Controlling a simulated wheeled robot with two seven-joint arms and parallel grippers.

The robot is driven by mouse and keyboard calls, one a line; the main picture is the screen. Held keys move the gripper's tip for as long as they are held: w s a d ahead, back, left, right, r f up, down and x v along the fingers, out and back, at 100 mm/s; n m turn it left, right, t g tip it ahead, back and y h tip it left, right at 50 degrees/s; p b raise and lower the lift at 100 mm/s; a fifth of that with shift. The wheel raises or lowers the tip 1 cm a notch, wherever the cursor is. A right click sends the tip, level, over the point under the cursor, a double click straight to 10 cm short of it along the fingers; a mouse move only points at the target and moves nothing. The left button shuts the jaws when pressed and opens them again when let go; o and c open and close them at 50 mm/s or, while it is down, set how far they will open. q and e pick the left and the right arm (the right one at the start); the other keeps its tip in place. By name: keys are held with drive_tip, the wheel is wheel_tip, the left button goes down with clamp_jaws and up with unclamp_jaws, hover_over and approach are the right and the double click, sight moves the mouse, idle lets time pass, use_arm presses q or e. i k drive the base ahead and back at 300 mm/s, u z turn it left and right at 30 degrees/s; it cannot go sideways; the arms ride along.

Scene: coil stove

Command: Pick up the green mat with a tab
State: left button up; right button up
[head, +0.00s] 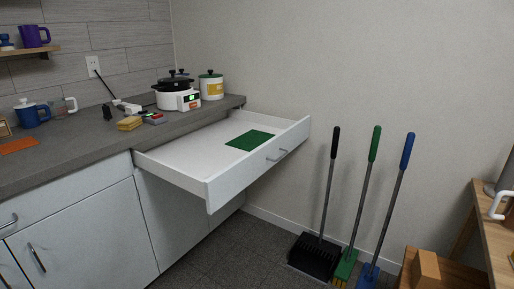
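The green mat (250,141) lies flat inside an open white drawer (185,158), towards the drawer's front right side. I cannot make out its tab at this size. The drawer is pulled out from under the grey counter, and its handle (277,155) is on the front panel. Neither of my grippers shows in the head view.
A broom and dustpan set (318,250) leans on the wall right of the drawer. A wooden table (487,225) is at far right.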

sight(252, 139)
drive_tip(key=u, duration=0.45)
drive_tip(key=i, duration=1.15)
drive_tip(key=z, duration=0.05)
